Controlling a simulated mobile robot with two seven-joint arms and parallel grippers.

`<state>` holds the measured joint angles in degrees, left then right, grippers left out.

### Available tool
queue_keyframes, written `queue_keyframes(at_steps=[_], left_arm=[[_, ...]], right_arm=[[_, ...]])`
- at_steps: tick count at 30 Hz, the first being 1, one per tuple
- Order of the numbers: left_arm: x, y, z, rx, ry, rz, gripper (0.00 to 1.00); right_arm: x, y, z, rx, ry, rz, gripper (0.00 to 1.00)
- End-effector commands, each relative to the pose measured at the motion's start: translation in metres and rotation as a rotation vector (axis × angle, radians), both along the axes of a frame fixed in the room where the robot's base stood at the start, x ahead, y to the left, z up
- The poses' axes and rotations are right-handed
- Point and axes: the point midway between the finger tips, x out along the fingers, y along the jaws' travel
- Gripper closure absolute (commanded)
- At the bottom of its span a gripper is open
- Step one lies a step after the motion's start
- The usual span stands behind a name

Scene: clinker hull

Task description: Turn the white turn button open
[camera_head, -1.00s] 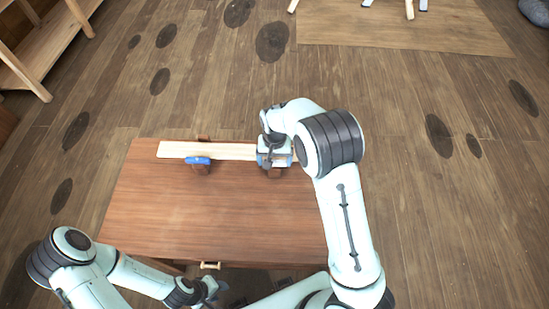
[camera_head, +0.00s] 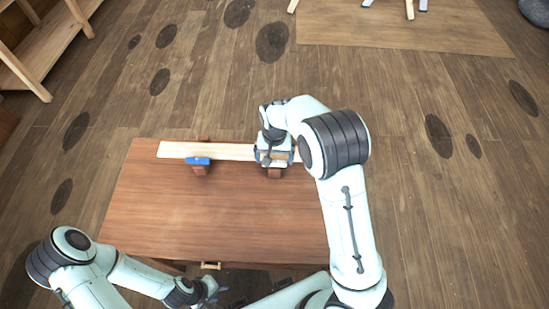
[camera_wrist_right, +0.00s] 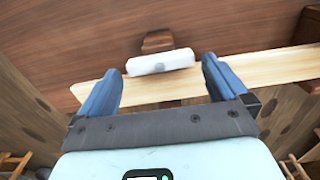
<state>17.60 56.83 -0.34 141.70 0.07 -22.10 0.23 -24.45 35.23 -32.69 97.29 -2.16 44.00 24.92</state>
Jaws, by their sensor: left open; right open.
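The white turn button (camera_wrist_right: 160,63) is a short white bar with a grey round pivot at its middle. It lies roughly along the pale plank, beside a brown block. My right gripper (camera_wrist_right: 161,66) is open, with one blue finger beyond each end of the button; gaps show at both ends. In the head view my right gripper (camera_head: 273,160) is over the right part of the plank and hides the white button. My left gripper (camera_head: 207,289) is open and low at the front, below the table's near edge, away from the button.
The pale plank (camera_head: 228,151) runs along the far edge of the brown table (camera_head: 210,215). A blue turn button (camera_head: 197,161) sits at its left part on another brown block. A drawer handle (camera_head: 210,265) shows at the front. The middle of the tabletop is clear.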

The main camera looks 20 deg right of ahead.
Motion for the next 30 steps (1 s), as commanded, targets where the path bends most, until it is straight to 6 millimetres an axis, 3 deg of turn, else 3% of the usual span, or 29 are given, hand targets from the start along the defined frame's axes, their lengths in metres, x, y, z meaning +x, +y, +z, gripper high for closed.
queue_keyframes(at_steps=[9, 15, 30], left_arm=[[0.007, 0.000, 0.008, 0.000, -0.008, 0.000, 0.57], [0.010, 0.000, 0.011, 0.000, -0.011, 0.000, 0.57], [0.010, 0.000, 0.012, -0.001, -0.011, 0.000, 0.57]], right_arm=[[0.002, 0.000, 0.075, 0.001, -0.008, -0.002, 0.00], [0.002, 0.000, 0.106, 0.001, -0.007, -0.003, 0.00], [0.000, -0.001, 0.115, 0.000, -0.002, -0.003, 0.00]])
